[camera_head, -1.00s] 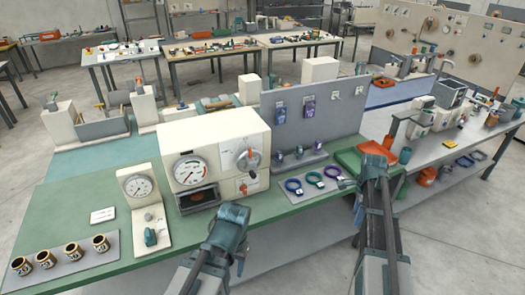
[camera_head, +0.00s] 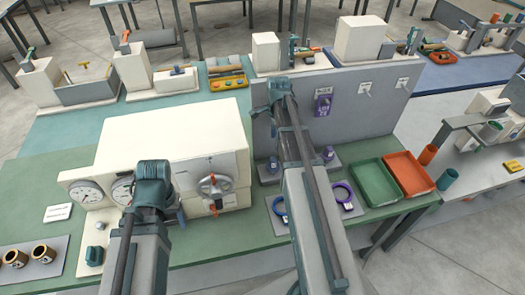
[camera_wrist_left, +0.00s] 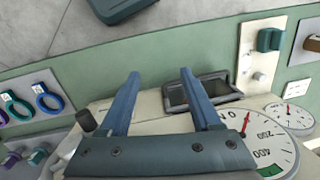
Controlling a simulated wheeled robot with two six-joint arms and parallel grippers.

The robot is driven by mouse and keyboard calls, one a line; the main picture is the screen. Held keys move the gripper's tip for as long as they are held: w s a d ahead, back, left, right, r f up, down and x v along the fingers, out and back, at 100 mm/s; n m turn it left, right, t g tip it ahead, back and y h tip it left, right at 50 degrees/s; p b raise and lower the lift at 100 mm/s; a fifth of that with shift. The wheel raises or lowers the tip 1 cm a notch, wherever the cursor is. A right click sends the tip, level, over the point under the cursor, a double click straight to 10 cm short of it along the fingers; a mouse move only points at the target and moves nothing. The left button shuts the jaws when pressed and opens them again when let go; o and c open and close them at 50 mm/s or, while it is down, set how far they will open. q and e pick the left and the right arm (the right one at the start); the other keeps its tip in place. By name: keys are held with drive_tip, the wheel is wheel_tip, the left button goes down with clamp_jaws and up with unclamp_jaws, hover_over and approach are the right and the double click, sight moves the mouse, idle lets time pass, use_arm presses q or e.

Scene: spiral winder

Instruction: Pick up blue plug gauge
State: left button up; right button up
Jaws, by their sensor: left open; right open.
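Small plug gauges stand on a grey base at the foot of the grey panel. One dark bluish plug gauge (camera_head: 272,165) shows left of my right arm, and a purple plug gauge (camera_head: 328,153) shows right of it; the arm hides the space between. I cannot tell for sure which is blue. In the left wrist view a purple plug (camera_wrist_left: 11,158) and a teal plug (camera_wrist_left: 38,155) show at lower left. My left gripper (camera_head: 152,172) is in front of the white dial machine; its fingers (camera_wrist_left: 160,82) are open and empty. My right gripper (camera_head: 279,88) is open before the panel.
Ring gauges, including a blue ring (camera_head: 280,209) and a purple ring (camera_head: 342,192), lie in front of the plugs. A green tray (camera_head: 375,183) and an orange tray (camera_head: 410,173) stand to the right. The white machine (camera_head: 165,140) blocks the left.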

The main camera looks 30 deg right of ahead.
sight(273, 159)
use_arm(q)
drive_tip(key=shift+o, duration=1.1)
drive_tip(key=shift+w, duration=0.15)
use_arm(e)
drive_tip(key=shift+o, duration=0.4)
drive_tip(key=shift+w, duration=0.4)
use_arm(q)
drive_tip(key=shift+o, duration=1)
drive_tip(key=shift+w+d+f, duration=0.1)
wheel_tip(273, 159, down, 8)
drive_tip(key=b, duration=0.8)
drive_tip(key=shift+f+b, duration=0.2)
drive_tip(key=shift+b, duration=0.15)
use_arm(e)
wheel_tip(273, 159, down, 8)
drive_tip(key=shift+w+f, duration=0.15)
drive_tip(key=shift+f, duration=0.05)
use_arm(q)
drive_tip(key=shift+f, duration=0.1)
use_arm(e)
drive_tip(key=shift+f, duration=0.1)
wheel_tip(273, 159, down, 5)
drive_tip(key=b, duration=0.5)
use_arm(q)
wheel_tip(273, 159, down, 5)
drive_tip(key=shift+r, duration=0.1)
